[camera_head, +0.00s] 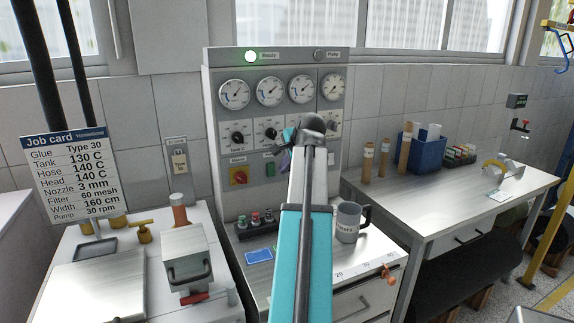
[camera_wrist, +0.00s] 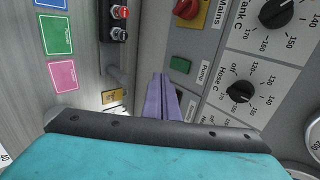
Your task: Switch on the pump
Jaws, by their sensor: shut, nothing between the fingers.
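The control panel (camera_head: 220,110) stands at the back with gauges and knobs. Its green pump button (camera_wrist: 180,64) shows in the wrist view beside the label "Pump"; it also shows in the head view (camera_head: 270,170). The Ready lamp (camera_head: 251,56) glows green. The Pump lamp (camera_head: 319,55) is grey and unlit. My gripper (camera_wrist: 160,76), with purple fingers, is shut and empty. It points toward the panel just beside the green button, with no clear contact. In the head view my arm hides part of the panel's right side.
The red-on-yellow Mains switch (camera_wrist: 187,9) sits beside the pump button, and the Hose knob (camera_wrist: 240,92) is close. Below are a mug (camera_head: 348,222) and a black holder with coloured buttons (camera_head: 256,222). A job card (camera_head: 68,172) stands at left. A side table (camera_head: 440,205) is at right.

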